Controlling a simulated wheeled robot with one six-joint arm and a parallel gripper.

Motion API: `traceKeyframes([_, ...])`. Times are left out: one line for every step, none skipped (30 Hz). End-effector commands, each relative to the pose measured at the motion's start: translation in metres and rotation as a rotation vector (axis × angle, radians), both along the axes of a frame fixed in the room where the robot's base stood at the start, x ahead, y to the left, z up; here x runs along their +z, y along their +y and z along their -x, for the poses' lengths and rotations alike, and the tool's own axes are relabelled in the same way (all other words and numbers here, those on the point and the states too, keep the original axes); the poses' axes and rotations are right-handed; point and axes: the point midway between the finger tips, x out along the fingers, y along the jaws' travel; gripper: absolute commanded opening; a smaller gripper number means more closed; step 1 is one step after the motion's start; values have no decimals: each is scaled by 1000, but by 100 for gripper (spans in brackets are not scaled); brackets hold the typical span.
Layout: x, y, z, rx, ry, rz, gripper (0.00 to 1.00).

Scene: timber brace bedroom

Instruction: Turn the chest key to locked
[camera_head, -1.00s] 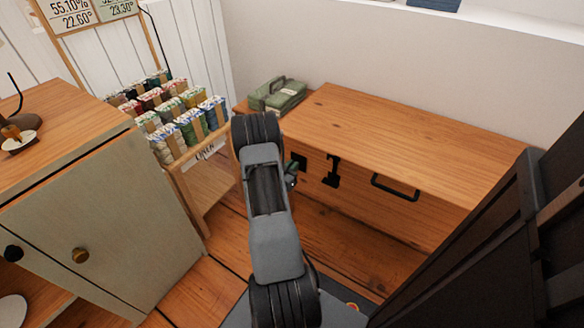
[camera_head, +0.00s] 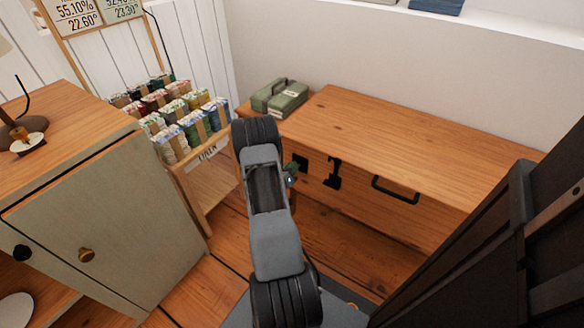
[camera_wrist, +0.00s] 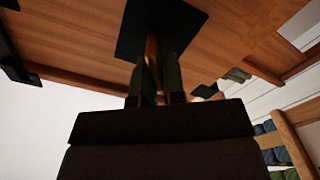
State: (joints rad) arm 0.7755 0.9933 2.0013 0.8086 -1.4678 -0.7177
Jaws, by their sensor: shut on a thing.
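The wooden chest (camera_head: 420,148) stands against the back wall with its lid down. On its front is a black square lock plate (camera_head: 301,162), partly hidden behind my arm in the head view. The plate also fills the top middle of the wrist view (camera_wrist: 180,22). My gripper (camera_head: 291,171) is at this plate, its two greenish fingers shut on a narrow brass-coloured key (camera_wrist: 152,50). Most of the key is hidden between the fingers, so its exact angle and its depth in the lock cannot be told.
A black latch (camera_head: 333,172) and a black handle (camera_head: 396,189) are on the chest front. A green bundle (camera_head: 280,97) lies on its left end. A rack of yarn (camera_head: 180,115) and a grey-green cabinet (camera_head: 110,220) stand left. A dark panel (camera_head: 480,240) fills the right.

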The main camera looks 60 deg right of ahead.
Motion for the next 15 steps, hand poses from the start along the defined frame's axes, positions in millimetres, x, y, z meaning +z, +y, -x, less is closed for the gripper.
traceKeyframes([1, -1, 0, -1, 42, -1, 0])
traceKeyframes([0, -1, -1, -1, 71, -1, 0])
traceKeyframes([0, -1, -1, -2, 109, -1, 0])
traceKeyframes([0, -1, -2, -2, 137, 0, 0])
traceKeyframes([-1, -1, -2, -2, 165, 0, 0])
traceKeyframes([-1, -1, -3, -2, 203, 0, 0])
traceKeyframes([-1, -1, -3, -2, 232, -1, 0])
traceKeyframes([-2, -1, -3, -2, 261, -1, 0])
traceKeyframes([-2, -1, -4, -2, 298, -2, 0])
traceKeyframes([-3, -1, -4, -2, 327, -2, 0])
traceKeyframes([-3, -1, -4, -2, 356, -2, 0])
traceKeyframes([-4, -2, -4, -3, 393, -2, 0])
traceKeyframes([-4, -2, -5, -3, 421, -2, 0])
traceKeyframes([-4, -2, -5, -3, 449, -3, 0])
traceKeyframes([-5, -2, -5, -3, 486, -3, 0])
